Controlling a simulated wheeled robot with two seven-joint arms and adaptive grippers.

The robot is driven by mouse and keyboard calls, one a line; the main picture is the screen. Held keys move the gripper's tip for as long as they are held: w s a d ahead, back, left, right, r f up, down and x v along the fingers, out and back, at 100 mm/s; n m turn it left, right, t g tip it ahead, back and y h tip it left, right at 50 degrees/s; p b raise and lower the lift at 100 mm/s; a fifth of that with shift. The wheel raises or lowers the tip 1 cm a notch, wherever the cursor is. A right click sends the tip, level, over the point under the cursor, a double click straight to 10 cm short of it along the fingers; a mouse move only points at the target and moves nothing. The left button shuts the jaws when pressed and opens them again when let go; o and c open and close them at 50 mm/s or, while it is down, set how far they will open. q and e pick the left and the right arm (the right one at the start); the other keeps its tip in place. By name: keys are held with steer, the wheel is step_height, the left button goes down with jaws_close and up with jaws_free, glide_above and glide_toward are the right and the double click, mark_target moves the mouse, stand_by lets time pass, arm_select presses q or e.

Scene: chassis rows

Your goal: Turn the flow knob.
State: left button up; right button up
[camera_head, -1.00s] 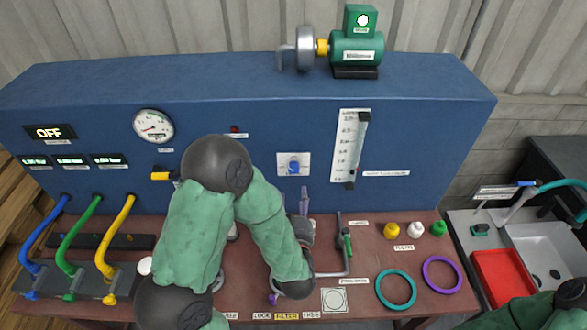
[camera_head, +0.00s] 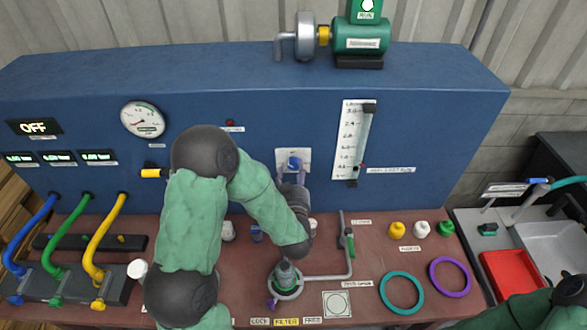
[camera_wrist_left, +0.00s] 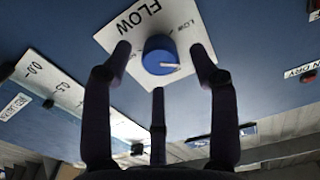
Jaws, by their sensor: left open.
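The flow knob (camera_head: 294,162) is a blue round knob on a white plate (camera_head: 281,155) on the blue panel. In the left wrist view the knob (camera_wrist_left: 160,56) shows a pale pointer mark, and its plate (camera_wrist_left: 135,32) reads FLOW. My left gripper (camera_head: 292,177) is at the panel, just below and in front of the knob. In the left wrist view the open fingers (camera_wrist_left: 160,66) are spread about the knob, with clear gaps in the picture. Whether any finger touches it cannot be told. My right gripper is out of view; only part of that arm shows at lower right.
A flow gauge (camera_head: 352,140) is right of the knob, and a pressure dial (camera_head: 142,119) is at left. Below on the bench stand a grey-green fitting (camera_head: 287,277), a pipe with a green-handled valve (camera_head: 349,242), and teal (camera_head: 402,306) and purple rings.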

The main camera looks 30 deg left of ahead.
arm_select(q)
steer(key=shift+x, duration=1.1)
steer(key=c, duration=1.1)
steer(key=shift+c, duration=0.2)
steer(key=shift+f+m, duration=0.1)
steer(key=shift+m, duration=0.3)
steer(key=shift+m+b, duration=0.4)
steer(key=shift+m, duration=2.5)
